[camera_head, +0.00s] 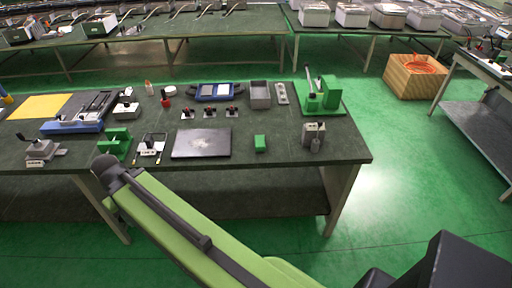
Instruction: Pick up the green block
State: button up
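A small green block (260,143) lies on the dark top of the near workbench (300,158), just right of a flat dark plate (201,143). It stands free, with bare table around it. My light green arm reaches from the bottom of the view up to the left, ending in a dark joint in front of the bench's front edge. My gripper does not show, so I cannot see its fingers or whether it holds anything.
A green press (322,96) stands at the bench's right back, with a small grey device (314,134) before it. A green fixture (115,142) stands left of the plate. A wooden crate (415,76) sits on the floor. The floor right of the bench is open.

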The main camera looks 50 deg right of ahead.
aim_at(260, 142)
jog(key=z, duration=0.35)
jog(key=i, duration=1)
jog(key=u, duration=0.35)
